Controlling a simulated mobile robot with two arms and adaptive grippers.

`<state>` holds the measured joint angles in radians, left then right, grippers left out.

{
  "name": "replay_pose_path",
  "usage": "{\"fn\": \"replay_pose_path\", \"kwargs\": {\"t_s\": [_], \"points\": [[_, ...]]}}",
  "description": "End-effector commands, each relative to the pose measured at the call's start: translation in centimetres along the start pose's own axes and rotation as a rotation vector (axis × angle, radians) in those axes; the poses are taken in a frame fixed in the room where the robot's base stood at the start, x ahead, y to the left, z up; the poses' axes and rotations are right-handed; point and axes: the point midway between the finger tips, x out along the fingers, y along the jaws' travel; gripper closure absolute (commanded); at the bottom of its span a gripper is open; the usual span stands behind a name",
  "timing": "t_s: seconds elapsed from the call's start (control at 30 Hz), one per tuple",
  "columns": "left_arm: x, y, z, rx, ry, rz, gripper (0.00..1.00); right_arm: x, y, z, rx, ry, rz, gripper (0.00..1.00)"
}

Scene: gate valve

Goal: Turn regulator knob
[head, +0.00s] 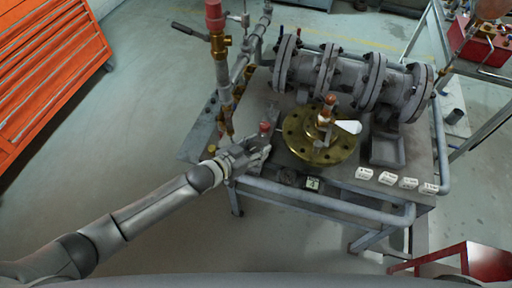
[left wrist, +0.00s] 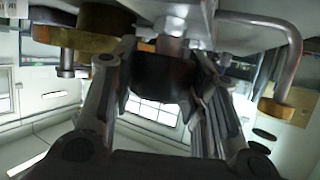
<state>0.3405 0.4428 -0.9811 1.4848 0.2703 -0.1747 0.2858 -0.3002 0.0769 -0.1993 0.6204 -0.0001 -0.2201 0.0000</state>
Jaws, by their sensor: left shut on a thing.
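My left gripper (head: 251,155) reaches in from the left to the front left edge of the metal table. In the left wrist view its fingers (left wrist: 165,95) are closed around a dark round knob (left wrist: 163,76), one on each side. I take this to be the regulator knob; it sits under a metal stem and a pale body. In the head view the knob is hidden by the gripper, and a small red-topped fitting (head: 264,128) shows just beyond the fingers. My right gripper is not in view.
The table (head: 275,187) carries a brass flange (head: 335,155), a large grey flanged valve (head: 345,75) and several white labels. A red-topped vertical pipe (head: 222,70) stands behind my gripper. In the left wrist view a bent metal tube (left wrist: 292,55) is close on the right.

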Motion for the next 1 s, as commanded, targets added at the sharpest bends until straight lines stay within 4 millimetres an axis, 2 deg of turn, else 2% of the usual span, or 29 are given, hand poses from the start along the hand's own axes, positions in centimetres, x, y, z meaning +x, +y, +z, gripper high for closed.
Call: {"fn": "replay_pose_path", "kwargs": {"t_s": [0.27,0.3,0.47,0.83,1.0], "points": [[0.0,0.0,0.0,-0.001,0.001,0.002,0.83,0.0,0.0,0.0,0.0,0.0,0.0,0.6],[0.0,0.0,0.0,-0.001,0.001,0.002,0.56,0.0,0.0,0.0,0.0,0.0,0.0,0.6],[0.0,0.0,0.0,-0.001,0.0,0.001,0.36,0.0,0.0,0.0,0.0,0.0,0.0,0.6],[-0.3,0.0,0.0,-0.001,0.0,0.001,0.36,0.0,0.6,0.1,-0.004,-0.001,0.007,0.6],[-2.1,0.0,0.2,-0.001,-0.002,0.001,0.36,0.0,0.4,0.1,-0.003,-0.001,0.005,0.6]]}}
